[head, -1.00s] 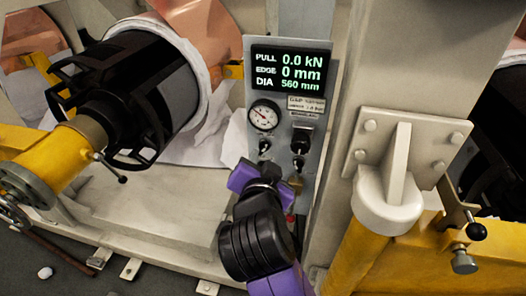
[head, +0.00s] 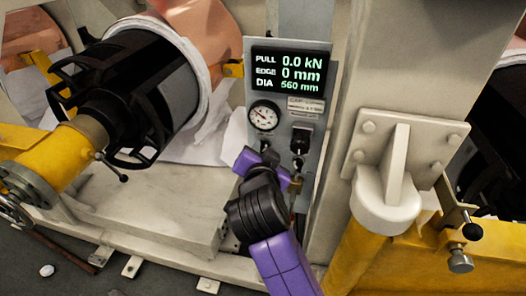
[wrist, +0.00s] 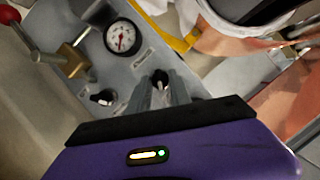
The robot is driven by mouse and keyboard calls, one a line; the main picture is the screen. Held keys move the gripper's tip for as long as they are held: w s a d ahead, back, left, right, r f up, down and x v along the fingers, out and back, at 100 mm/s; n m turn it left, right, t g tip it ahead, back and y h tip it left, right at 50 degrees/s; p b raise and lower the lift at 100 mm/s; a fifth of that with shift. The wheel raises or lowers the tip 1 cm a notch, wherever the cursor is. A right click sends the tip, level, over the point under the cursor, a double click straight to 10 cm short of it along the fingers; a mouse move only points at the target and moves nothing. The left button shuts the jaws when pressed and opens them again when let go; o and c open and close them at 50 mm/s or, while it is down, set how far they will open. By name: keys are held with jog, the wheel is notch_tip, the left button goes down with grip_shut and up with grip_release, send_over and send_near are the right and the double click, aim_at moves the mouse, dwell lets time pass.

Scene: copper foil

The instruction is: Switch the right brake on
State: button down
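The grey control panel (head: 313,170) carries small black lever controls below its display. One left control (head: 264,145) sits under the round gauge, and a right control (head: 298,145) sits under a black plate. I cannot read which one is the right brake. My purple gripper (head: 254,157) is at the lower left of the panel, close to the left control. In the wrist view, the grey fingertips (wrist: 162,86) are close together around or just in front of a small dark lever tip (wrist: 159,77). Contact is unclear. Another black knob (wrist: 103,97) is left of the fingers.
The display (head: 289,71) reads 0.0 kN, 0 mm, 560 mm. A gauge (wrist: 122,38) and a brass valve (wrist: 72,60) with a red-knobbed lever are close to the gripper. A beige post (head: 345,150) stands right of the panel; a roll shaft (head: 120,95) is at left.

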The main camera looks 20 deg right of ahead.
dwell(0.3)
jog(key=shift+r+n+g+p, duration=0.15)
jog(key=shift+n+g+p, duration=0.3)
jog(key=shift+p, duration=0.2)
jog(key=shift+w+a+n+g+h+p, duration=0.15)
jog(key=shift+n+g+h+p, duration=0.3)
jog(key=shift+n+h+p, duration=0.6)
jog(key=shift+a+n+g+h+p, duration=0.1)
jog(key=shift+n+g+h+p, duration=0.4)
jog(key=shift+n, duration=0.7)
jog(key=shift+a+n+g+h+p, duration=0.1)
jog(key=shift+n+g+h+p, duration=0.2)
jog(key=shift+n+h, duration=0.65)
jog(key=shift+f+n, duration=0.2)
jog(key=shift+n, duration=0.25)
jog(key=c, duration=1.5)
grip_release()
jog(key=shift+c, duration=0.2)
